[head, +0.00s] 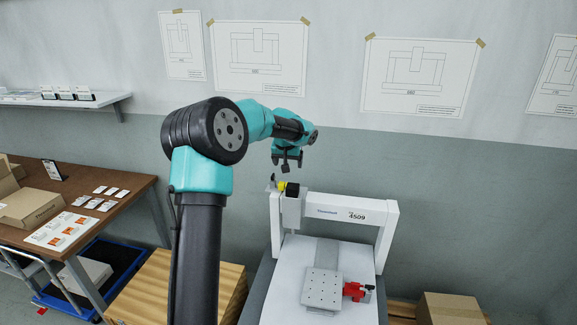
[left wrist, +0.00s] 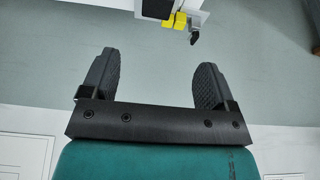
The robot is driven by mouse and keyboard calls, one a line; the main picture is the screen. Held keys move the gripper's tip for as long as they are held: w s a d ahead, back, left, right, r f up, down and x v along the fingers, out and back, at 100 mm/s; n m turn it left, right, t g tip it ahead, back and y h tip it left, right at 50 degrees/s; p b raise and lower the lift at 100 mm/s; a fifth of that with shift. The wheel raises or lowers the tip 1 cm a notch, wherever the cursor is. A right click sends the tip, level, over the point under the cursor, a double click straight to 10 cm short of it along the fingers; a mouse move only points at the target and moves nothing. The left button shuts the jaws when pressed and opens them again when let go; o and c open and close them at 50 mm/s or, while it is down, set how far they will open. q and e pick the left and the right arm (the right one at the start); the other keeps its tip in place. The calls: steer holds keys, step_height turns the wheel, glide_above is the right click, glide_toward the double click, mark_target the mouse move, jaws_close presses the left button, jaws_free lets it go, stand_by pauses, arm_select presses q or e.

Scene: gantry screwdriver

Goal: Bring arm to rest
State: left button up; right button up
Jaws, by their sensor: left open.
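My left arm rises in the head view and bends over, with its left gripper (head: 287,162) hanging above and a little behind the left end of the white gantry (head: 335,208). In the left wrist view the gripper's two dark fingers (left wrist: 157,82) stand wide apart with nothing between them. A black and yellow tool (head: 289,190) sits at the left post of the gantry, below the gripper and apart from it. Its yellow parts also show in the left wrist view (left wrist: 178,22), beyond the fingertips. My right gripper is in neither view.
A perforated grey plate (head: 323,288) with a red clamp (head: 352,290) beside it lies on the gantry bed. A brown table (head: 130,185) with cards and boxes stands at left. Wooden crates (head: 232,285) stand below. The wall is behind, with free air around the gripper.

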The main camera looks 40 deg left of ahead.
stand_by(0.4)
arm_select(q)
steer(key=s+d+f+m+g+h, duration=0.1)
steer(key=s+d+f+m+h, duration=0.15)
steer(key=d+f, duration=0.9)
steer(key=s+d+f+m+h, duration=0.1)
steer(key=s+d+f+h, duration=0.15)
steer(key=d+f, duration=0.95)
steer(key=s+d+f, duration=0.3)
steer(key=s+f, duration=0.2)
steer(key=s, duration=0.3)
steer(key=s+d+f+g, duration=0.1)
steer(key=s+d+f, duration=0.3)
steer(key=s+f, duration=0.2)
steer(key=s+d+f+g+h, duration=0.1)
steer(key=s+d+f, duration=0.3)
steer(key=s, duration=0.7)
steer(key=shift+x, duration=0.8)
steer(key=shift+a, duration=0.1)
